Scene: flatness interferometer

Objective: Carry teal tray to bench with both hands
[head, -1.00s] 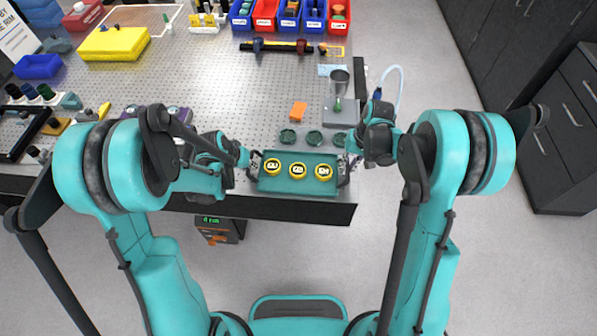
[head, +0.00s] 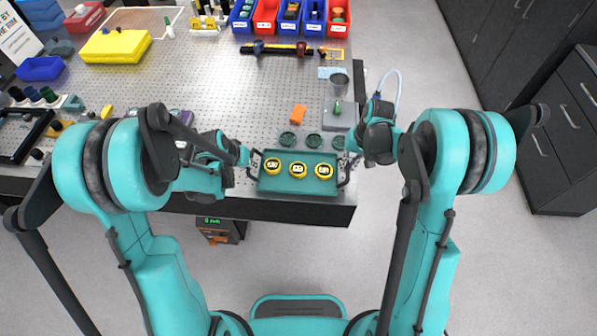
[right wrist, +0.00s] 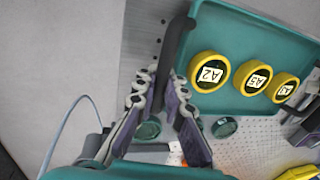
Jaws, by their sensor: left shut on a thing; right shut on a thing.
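The teal tray (head: 268,184) is over the front edge of the bench (head: 225,100), with three yellow-rimmed labelled discs (head: 298,169) in a row in it. In the right wrist view the tray (right wrist: 235,35) shows its teal floor and one dark side handle (right wrist: 178,45). My left gripper (head: 248,160) is shut at the tray's left handle; its fingertips are small and partly hidden. My right gripper (head: 350,160) is shut on the right handle; its fingers (right wrist: 162,88) straddle the handle in the wrist view. I cannot tell whether the tray touches the bench.
Dark green round pieces (head: 313,140) lie just behind the tray, close to its rear edge. Coloured bins (head: 290,12) line the far side. Open perforated surface lies left of the orange block.

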